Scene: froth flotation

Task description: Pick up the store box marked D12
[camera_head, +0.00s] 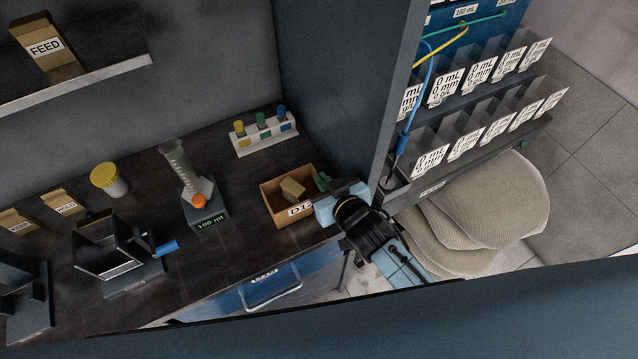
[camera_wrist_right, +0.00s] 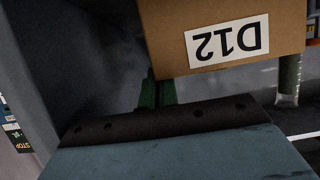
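The store box (camera_head: 275,212) marked D12 is an open brown box near the front edge of the dark bench. A small brown block (camera_head: 292,187) lies in it. Its label is partly covered in the head view. The right wrist view shows the box (camera_wrist_right: 165,35) close up, with its D12 label upside down. My right gripper (camera_head: 322,183), with green fingers, is at the box's right side. In the right wrist view its fingers (camera_wrist_right: 158,92) meet the box's lower left corner, their far ends hidden. I cannot tell whether they grip it. My left gripper is out of view.
A grey partition (camera_head: 340,90) stands just behind and right of the box. A scale with a cylinder (camera_head: 180,165) stands to its left, and a rack with coloured caps (camera_head: 263,140) behind. Labelled bins (camera_head: 465,140) and beige sacks (camera_head: 500,215) are at the right.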

